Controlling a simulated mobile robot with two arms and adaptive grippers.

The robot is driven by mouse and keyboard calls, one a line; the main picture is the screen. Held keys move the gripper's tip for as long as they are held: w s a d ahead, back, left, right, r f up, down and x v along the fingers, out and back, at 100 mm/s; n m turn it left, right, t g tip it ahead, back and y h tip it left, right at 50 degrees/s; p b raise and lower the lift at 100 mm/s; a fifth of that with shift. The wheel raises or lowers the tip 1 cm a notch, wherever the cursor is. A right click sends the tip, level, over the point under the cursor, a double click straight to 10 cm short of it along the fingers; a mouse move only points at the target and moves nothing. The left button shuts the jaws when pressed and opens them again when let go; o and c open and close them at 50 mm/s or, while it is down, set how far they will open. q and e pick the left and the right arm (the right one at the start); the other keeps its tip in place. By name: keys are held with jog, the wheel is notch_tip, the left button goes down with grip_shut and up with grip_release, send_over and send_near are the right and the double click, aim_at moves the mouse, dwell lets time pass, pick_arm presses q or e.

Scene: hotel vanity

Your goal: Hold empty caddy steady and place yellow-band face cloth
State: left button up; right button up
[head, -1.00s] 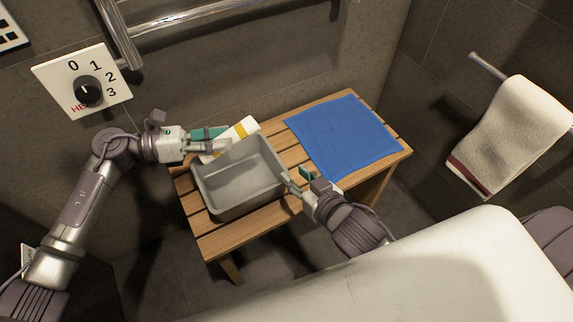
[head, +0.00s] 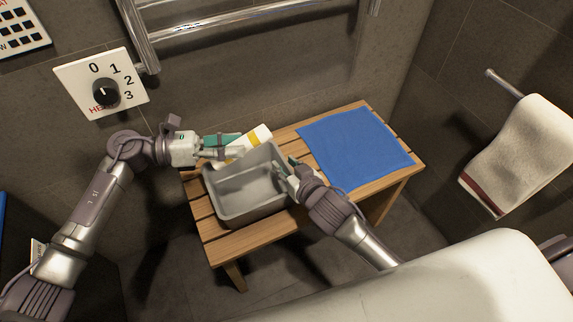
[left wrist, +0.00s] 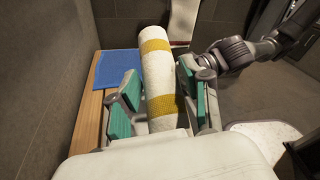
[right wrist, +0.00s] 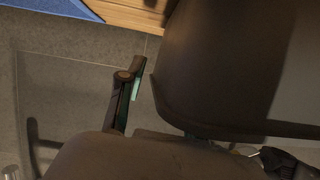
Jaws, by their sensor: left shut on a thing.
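The empty grey caddy (head: 236,212) stands upright on the wooden bench. My left gripper (head: 228,147) is shut on the rolled white face cloth with yellow bands (head: 262,132), at the caddy's back edge. In the left wrist view, the cloth (left wrist: 157,75) runs between the two green-padded fingers (left wrist: 160,105). My right gripper (head: 286,168) is at the caddy's right rim. In the right wrist view, one finger stands outside the caddy wall (right wrist: 215,70) with a gap between them, so it looks open; the other finger is mostly hidden.
A flat blue cloth (head: 355,145) covers the right part of the slatted bench (head: 245,246). A towel rail (head: 240,22) and heater dial (head: 105,93) are on the back wall. A white towel (head: 515,150) hangs at right. A white rounded surface (head: 450,275) fills the front right.

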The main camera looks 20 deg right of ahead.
grip_shut()
